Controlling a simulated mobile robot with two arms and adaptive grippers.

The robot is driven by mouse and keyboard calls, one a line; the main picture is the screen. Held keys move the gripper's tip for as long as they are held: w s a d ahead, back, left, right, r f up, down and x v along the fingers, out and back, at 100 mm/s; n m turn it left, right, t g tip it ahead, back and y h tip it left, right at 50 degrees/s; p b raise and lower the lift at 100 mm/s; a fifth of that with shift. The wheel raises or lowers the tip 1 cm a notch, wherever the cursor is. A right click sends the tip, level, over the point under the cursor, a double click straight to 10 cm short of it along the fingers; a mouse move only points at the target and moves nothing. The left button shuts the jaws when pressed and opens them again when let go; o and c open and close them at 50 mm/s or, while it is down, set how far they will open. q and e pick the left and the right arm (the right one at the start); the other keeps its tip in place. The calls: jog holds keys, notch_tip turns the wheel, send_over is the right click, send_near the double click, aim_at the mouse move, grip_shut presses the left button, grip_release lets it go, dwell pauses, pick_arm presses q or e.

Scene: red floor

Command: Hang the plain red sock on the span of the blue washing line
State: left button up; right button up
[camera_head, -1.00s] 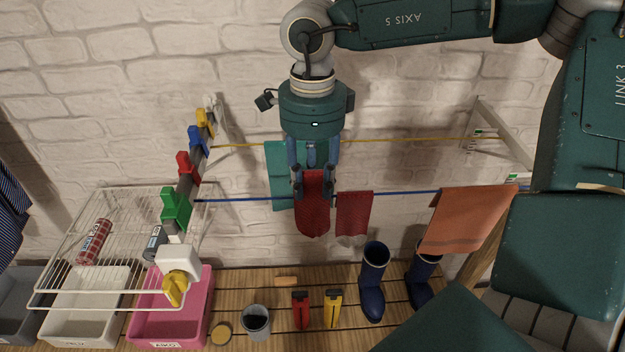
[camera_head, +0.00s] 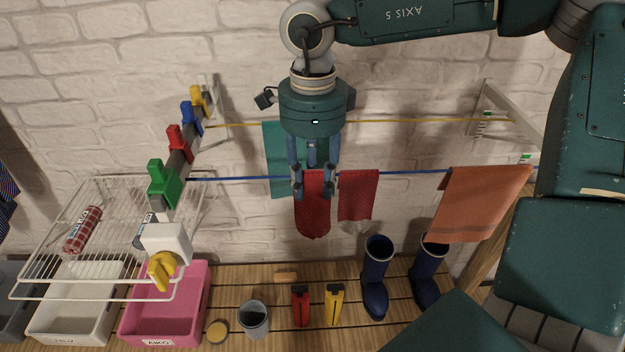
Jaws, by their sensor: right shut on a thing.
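My right gripper (camera_head: 313,190) comes down from above and is shut on the plain red sock (camera_head: 313,218), which hangs down below the fingers. The blue washing line (camera_head: 235,178) runs across at the height of the sock's upper part. The gripper and sock cover the line there, so I cannot tell whether the sock touches it or is in front of it. A second red sock (camera_head: 357,192), with a pale grey tip, hangs on the blue line just to the right. My left gripper is not in view.
A teal cloth (camera_head: 277,150) hangs behind my gripper at the yellow line (camera_head: 400,122). An orange towel (camera_head: 480,205) hangs on the right. Coloured blocks (camera_head: 163,188) line the left bracket, above a wire rack (camera_head: 60,215). Blue boots (camera_head: 375,280) stand below.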

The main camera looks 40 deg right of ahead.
jog(key=o, duration=1.2)
notch_tip(320, 180, up, 12)
